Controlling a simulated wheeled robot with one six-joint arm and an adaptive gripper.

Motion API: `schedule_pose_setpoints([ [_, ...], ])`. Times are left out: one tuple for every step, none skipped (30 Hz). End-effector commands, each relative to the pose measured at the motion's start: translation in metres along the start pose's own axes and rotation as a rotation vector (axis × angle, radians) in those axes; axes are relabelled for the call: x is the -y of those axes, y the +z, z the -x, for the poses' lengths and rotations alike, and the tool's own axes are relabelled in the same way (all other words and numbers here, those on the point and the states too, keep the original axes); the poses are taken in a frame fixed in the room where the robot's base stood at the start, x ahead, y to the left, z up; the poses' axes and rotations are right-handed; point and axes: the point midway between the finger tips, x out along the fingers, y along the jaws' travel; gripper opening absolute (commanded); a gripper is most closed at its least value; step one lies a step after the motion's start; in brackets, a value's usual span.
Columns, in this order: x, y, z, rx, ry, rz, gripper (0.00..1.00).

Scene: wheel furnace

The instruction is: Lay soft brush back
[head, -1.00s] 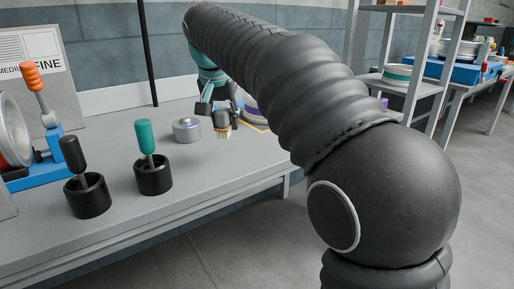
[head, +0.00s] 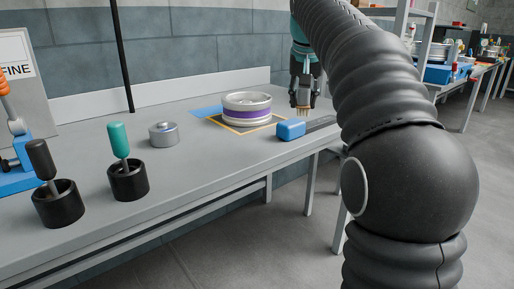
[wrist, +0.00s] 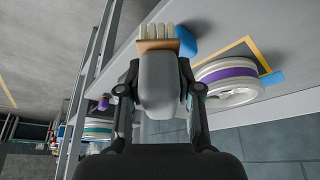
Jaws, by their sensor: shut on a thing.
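My gripper (head: 304,92) is shut on the soft brush, above the right end of the bench. In the wrist view the brush (wrist: 160,80) has a grey body between the two fingers (wrist: 160,92), a tan band and pale bristles pointing away from my wrist. In the head view the brush (head: 303,103) hangs bristles down, apart from the bench top (head: 215,165). A blue block (head: 291,130) with a flat dark grey strip (head: 321,122) to its right lies just below; the block also shows beside the bristles in the wrist view (wrist: 187,41).
A white wheel with a purple band (head: 247,108) sits on a yellow-edged square left of my gripper. A metal tin (head: 163,134), a green-handled tool (head: 120,140) and a black-handled tool (head: 41,160) in black cups stand further left. A shelf rack (head: 402,22) stands behind my arm.

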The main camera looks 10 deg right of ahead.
Motion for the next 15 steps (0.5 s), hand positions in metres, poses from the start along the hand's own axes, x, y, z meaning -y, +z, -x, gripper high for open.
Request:
schedule_pose_setpoints([
  [0.000,0.001,0.000,0.000,-0.007,0.015,0.00],
  [0.001,0.001,-0.001,0.000,-0.010,0.025,0.00],
  [0.003,0.001,-0.003,0.001,-0.013,0.033,0.00],
  [0.006,0.001,-0.004,0.001,-0.015,0.037,0.00],
  [0.009,0.002,-0.007,0.001,-0.017,0.041,0.00],
  [0.015,0.002,-0.010,0.002,-0.018,0.045,0.00],
  [0.021,0.003,-0.014,0.002,-0.018,0.045,0.00],
  [0.026,0.004,-0.017,0.002,-0.018,0.045,0.00],
  [0.034,0.004,-0.022,0.002,-0.019,0.046,0.00],
  [0.040,0.004,-0.026,0.002,-0.018,0.045,0.00],
  [0.046,0.005,-0.030,0.002,-0.018,0.045,0.00],
  [0.054,0.005,-0.035,0.003,-0.017,0.046,0.00],
  [0.059,0.006,-0.039,0.003,-0.017,0.044,0.00],
  [0.066,0.006,-0.042,0.003,-0.018,0.045,0.00],
  [0.073,0.007,-0.047,0.002,-0.018,0.044,0.00],
])
